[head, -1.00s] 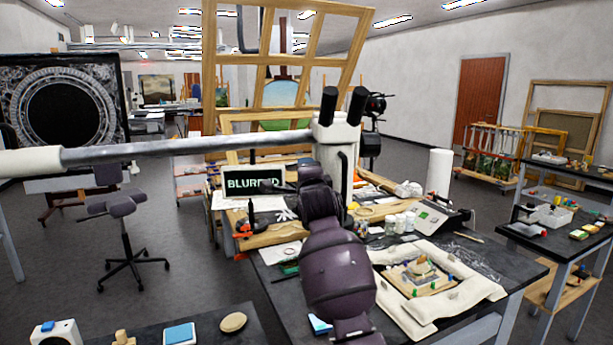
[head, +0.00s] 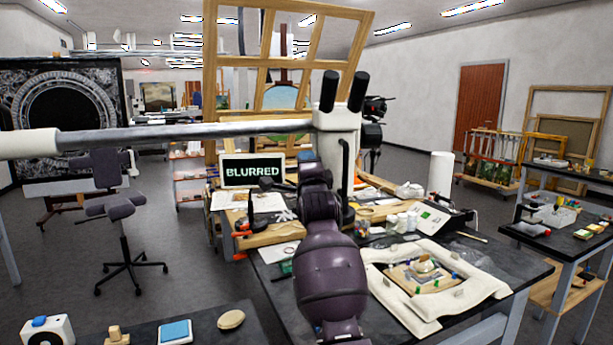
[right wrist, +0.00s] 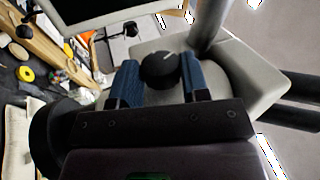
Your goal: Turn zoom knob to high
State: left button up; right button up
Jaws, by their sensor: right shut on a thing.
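The microscope (head: 335,150) hangs on a long grey boom at the centre of the head view. Its pale housing (right wrist: 245,75) fills the upper right of the right wrist view. The black zoom knob (right wrist: 160,70) has a white pointer line directed up and to the right in that view. My right gripper (right wrist: 160,82) is shut on the knob, with one blue finger on each side. In the head view my purple right arm hides the gripper's grip on the knob. A screen (head: 252,171) beside the microscope reads "BLURRED". My left gripper is not in view.
The black worktable (head: 500,262) below bears a white padded frame (head: 400,312) with a small piece inside, jars and tools. A white cylinder (head: 440,173) stands to the right. A stool (head: 122,215) stands on open floor at left.

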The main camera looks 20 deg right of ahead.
jog(key=shift+r, duration=0.15)
jog(key=o, duration=0.9)
jog(key=shift+s, duration=0.1)
jog(key=shift+f, duration=0.2)
